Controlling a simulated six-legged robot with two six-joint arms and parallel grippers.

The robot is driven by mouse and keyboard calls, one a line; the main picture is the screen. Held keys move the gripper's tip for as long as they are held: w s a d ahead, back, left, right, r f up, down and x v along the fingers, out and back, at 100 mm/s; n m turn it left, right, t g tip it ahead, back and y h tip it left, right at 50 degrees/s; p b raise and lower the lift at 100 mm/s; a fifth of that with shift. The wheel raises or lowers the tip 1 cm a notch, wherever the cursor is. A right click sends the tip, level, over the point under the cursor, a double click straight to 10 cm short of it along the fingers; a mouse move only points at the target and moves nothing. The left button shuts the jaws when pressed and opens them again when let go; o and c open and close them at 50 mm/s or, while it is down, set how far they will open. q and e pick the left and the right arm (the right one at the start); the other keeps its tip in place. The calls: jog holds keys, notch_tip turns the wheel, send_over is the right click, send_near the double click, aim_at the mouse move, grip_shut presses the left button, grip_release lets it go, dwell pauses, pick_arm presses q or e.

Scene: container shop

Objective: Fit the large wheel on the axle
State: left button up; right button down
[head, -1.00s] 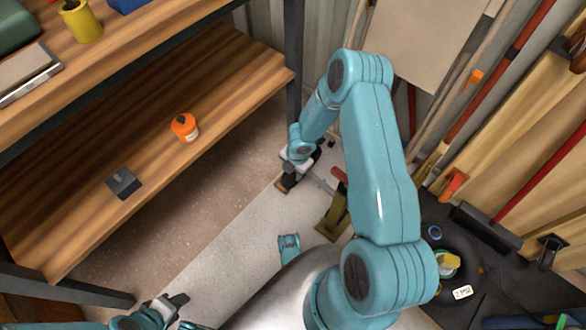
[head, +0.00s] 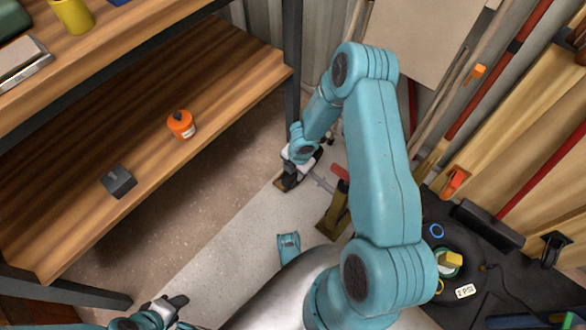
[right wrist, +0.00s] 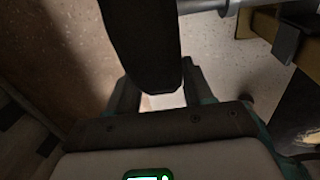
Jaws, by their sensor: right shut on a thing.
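My right gripper (right wrist: 160,92) is shut on a dark, thick, edge-on piece (right wrist: 150,40), which looks like the large wheel's rim. In the head view my right gripper (head: 291,172) is low near the floor, and the wheel is mostly hidden there. A grey metal axle (right wrist: 200,5) with a collar lies at the top of the right wrist view, against the wheel's right side. I cannot tell whether it passes into the hub, which is out of view. The axle (head: 321,183) also shows in the head view. My left gripper (head: 170,307) is at the lower left, away from these.
An ochre stand (head: 333,216) is just right of my right gripper, by the axle. A wooden shelf (head: 80,200) at left carries an orange pot (head: 181,125) and a dark block (head: 118,181). A black surface (head: 485,275) with small items is at right.

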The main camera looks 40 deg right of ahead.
jog(key=shift+s+f+b, duration=0.1)
jog(key=shift+s+b, duration=0.1)
jog(key=shift+b, duration=0.1)
jog(key=shift+s, duration=0.15)
jog(key=shift+s+d, duration=0.15)
jog(key=shift+s, duration=0.65)
jog(key=shift+s+d+f, duration=0.1)
jog(key=shift+s+f, duration=0.1)
jog(key=shift+s, duration=1.05)
jog(key=shift+c, duration=1.8)
grip_release()
